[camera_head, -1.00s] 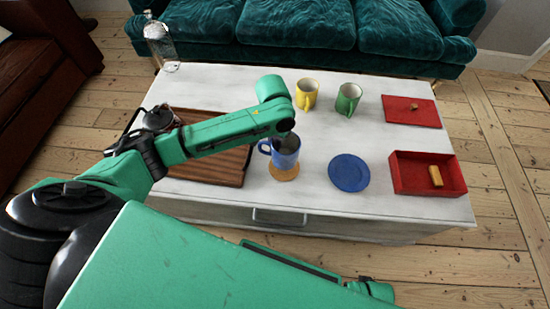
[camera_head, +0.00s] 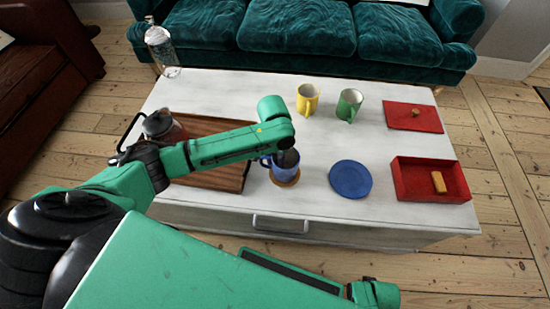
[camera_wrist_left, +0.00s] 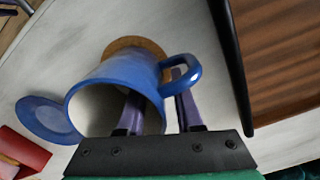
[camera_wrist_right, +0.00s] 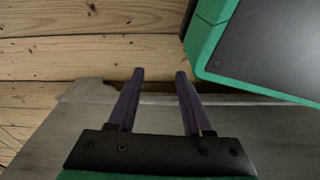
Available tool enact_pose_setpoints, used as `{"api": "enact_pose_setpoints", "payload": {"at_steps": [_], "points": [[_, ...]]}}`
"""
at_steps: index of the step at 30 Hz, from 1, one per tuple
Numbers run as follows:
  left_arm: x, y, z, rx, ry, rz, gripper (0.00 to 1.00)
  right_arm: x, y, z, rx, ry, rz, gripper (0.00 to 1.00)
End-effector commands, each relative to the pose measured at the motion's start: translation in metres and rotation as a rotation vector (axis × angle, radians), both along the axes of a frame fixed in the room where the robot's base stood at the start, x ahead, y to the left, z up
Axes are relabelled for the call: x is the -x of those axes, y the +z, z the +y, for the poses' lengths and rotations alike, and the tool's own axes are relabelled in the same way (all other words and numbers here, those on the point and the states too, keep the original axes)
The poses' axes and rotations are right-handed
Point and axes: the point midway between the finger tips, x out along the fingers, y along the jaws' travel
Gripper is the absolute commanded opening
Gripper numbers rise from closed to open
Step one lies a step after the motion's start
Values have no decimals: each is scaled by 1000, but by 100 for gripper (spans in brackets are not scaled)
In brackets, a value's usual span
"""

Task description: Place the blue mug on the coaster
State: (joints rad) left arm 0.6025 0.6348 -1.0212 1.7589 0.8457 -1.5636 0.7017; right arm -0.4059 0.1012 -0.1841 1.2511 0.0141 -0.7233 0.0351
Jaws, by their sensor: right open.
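The blue mug (camera_head: 283,166) is at the front middle of the white table, at the round brown coaster (camera_head: 287,180). In the left wrist view, the mug (camera_wrist_left: 112,88) appears with the coaster (camera_wrist_left: 136,46) at its far end; whether its base touches the coaster is unclear. My left gripper (camera_wrist_left: 158,95) straddles the mug's wall, with one finger inside and the other outside near the handle. It is shut on the mug. My right gripper (camera_wrist_right: 160,75) is open and empty, low by the table's front side.
A blue plate (camera_head: 350,179) lies right of the mug. A red box (camera_head: 405,182) and red lid (camera_head: 413,116) are farther right. Yellow (camera_head: 307,99) and green (camera_head: 348,105) mugs stand behind. A wooden tray (camera_head: 225,180), a pot (camera_head: 160,127) and a glass bottle (camera_head: 162,48) are left.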

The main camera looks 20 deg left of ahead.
Motion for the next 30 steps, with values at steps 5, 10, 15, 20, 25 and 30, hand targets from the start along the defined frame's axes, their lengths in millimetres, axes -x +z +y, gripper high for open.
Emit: {"api": "enact_pose_setpoints", "payload": {"at_steps": [5, 10, 15, 20, 25, 30], "points": [[-1, 18, 0, 2, 0, -3, 34, 5, -1, -1, 1, 3, 1, 50], [-1, 52, 0, 2, -1, -3, 34, 25, -9, -6, 6, 12, 9, 50], [-1, 89, 2, 1, 1, -3, 34, 45, -16, -10, 9, 21, 12, 50], [-1, 115, 2, 1, 0, -1, 34, 60, -20, -14, 10, 28, 12, 50], [-1, 123, 2, 1, 0, 0, 34, 65, -22, -15, 10, 31, 11, 50], [-1, 122, 2, 1, 0, 0, 34, 65, -23, -15, 10, 31, 11, 50]]}}
